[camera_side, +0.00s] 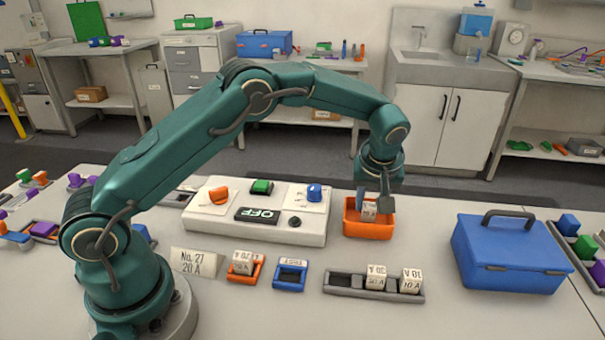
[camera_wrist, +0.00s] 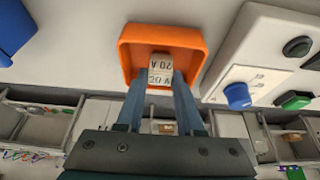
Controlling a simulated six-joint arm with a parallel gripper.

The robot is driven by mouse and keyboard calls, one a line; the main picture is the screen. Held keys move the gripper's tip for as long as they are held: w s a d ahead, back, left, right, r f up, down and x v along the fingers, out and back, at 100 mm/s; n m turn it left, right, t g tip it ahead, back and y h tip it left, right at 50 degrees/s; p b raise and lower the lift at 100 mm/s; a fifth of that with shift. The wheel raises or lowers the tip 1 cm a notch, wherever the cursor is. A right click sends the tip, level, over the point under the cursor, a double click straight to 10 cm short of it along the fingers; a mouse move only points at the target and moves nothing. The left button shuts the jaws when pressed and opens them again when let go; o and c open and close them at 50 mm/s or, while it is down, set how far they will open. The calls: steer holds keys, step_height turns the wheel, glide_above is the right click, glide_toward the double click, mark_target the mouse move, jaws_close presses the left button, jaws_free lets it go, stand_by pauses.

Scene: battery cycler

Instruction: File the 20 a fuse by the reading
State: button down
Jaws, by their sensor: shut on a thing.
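My gripper (camera_side: 374,208) is shut on a pale 20 A fuse (camera_side: 369,211). The fuse also shows in the wrist view (camera_wrist: 160,72), between the two blue-grey fingers, with 20 A printed on two faces. It is at the mouth of an open orange bin (camera_side: 368,230), which surrounds it in the wrist view (camera_wrist: 193,40). I cannot tell whether the fuse touches the bin's floor. A card (camera_side: 196,262) reads No. 27, 20 A. A small orange holder (camera_side: 233,277) holds another pale fuse (camera_side: 244,263). A blue holder (camera_side: 290,284), marked TEST, looks empty.
A grey rack (camera_side: 342,284) holds two pale fuses at its right, with open space at its left. The white cycler (camera_side: 215,233) left of the bin shows OFF and has orange, green and blue controls. A blue toolbox (camera_side: 510,255) stands at right.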

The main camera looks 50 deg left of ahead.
steer(key=shift+c, duration=2.3)
jaws_free()
step_height(320, 180, up, 13)
steer(key=s+t, duration=0.2)
steer(key=s, duration=0.1)
steer(key=s+a+r+h, duration=0.1)
steer(key=s+a+r, duration=0.1)
steer(key=s+r, duration=0.5)
steer(key=s+d+f+m+h, duration=0.1)
steer(key=s+f+m, duration=0.3)
steer(key=s, duration=0.4)
steer(key=s+d+f+m+h, duration=0.1)
steer(key=s+f+m, duration=0.3)
steer(key=s, duration=0.4)
steer(key=shift+s+d+m, duration=0.25)
steer(key=shift+m, duration=0.15)
